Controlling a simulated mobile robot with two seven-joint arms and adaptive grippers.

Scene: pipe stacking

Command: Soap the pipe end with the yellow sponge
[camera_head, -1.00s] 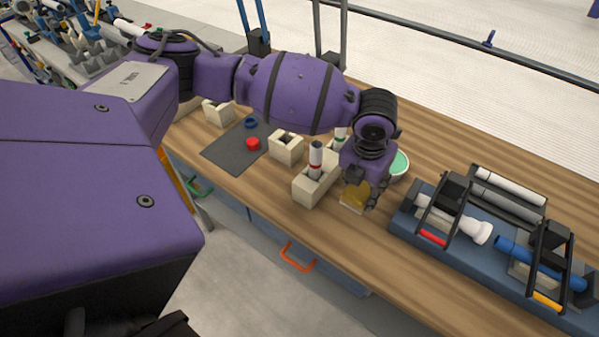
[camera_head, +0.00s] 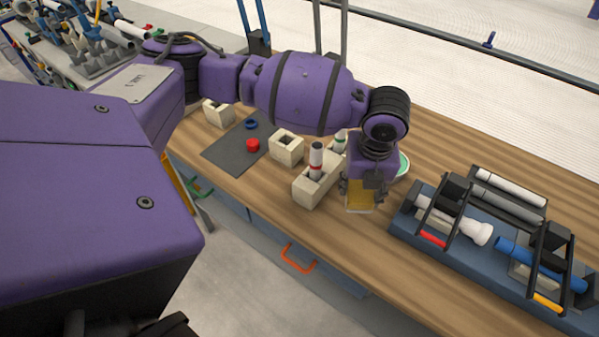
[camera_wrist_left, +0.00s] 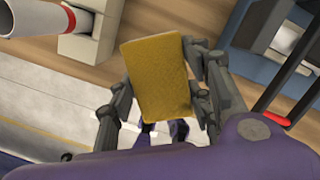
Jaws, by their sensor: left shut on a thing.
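The yellow sponge (camera_head: 360,195) is a flat block in my left gripper (camera_head: 361,194), near the table's front edge. In the left wrist view the sponge (camera_wrist_left: 156,77) fills the space between the two fingers of my left gripper (camera_wrist_left: 158,85), which are shut on it. A white pipe with a red band (camera_head: 316,160) stands upright in a beige block (camera_head: 309,190) just left of the gripper. Its open end also shows in the left wrist view (camera_wrist_left: 35,20), apart from the sponge. My right gripper is not seen.
A second pipe with a green band (camera_head: 340,138) stands behind. A green-lined bowl (camera_head: 403,165) is partly hidden behind my gripper. A blue rack (camera_head: 410,230) with pipes is to the right. A dark mat (camera_head: 225,155) with red and blue rings lies left.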

